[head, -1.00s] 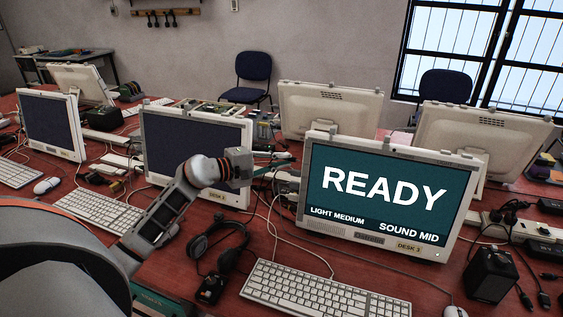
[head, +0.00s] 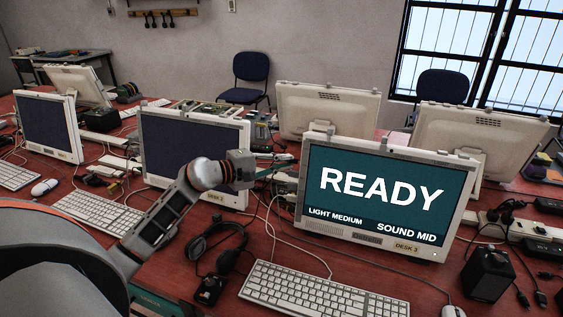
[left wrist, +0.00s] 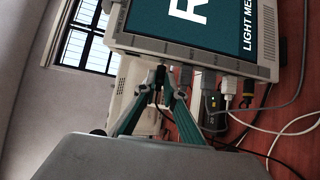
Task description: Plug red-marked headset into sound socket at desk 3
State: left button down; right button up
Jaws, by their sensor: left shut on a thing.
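The desk 3 monitor (head: 318,232) stands at the right, its screen reading "READY", "LIGHT MEDIUM" and "SOUND MID". A black headset (head: 222,238) lies on the red desk left of the keyboard; I see no red mark on it. My left gripper (head: 284,163) reaches to the left edge of this monitor. In the left wrist view its teal fingers are shut on a small dark plug (left wrist: 160,76), beside the monitor's edge. Whose plug it is, I cannot tell. Several connectors (left wrist: 230,88) sit along the monitor's edge nearby; the sound socket cannot be made out. My right gripper is not in view.
A white keyboard (head: 320,292) lies in front of the desk 3 monitor, and a black speaker box (head: 488,272) is to its right. The desk 2 monitor (head: 192,150) stands close behind my left arm. Loose pale cables run over the desk between the two monitors.

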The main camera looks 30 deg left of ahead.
pick_arm(q)
jog(key=shift+w+d, duration=0.1)
jog(key=shift+d, duration=0.4)
jog(key=c, duration=2)
grip_release()
jog(key=shift+d, duration=0.1)
jog(key=shift+s+a, duration=0.2)
jog(key=v, duration=1.1)
jog(key=shift+s+r, duration=0.15)
jog(key=shift+s, duration=0.05)
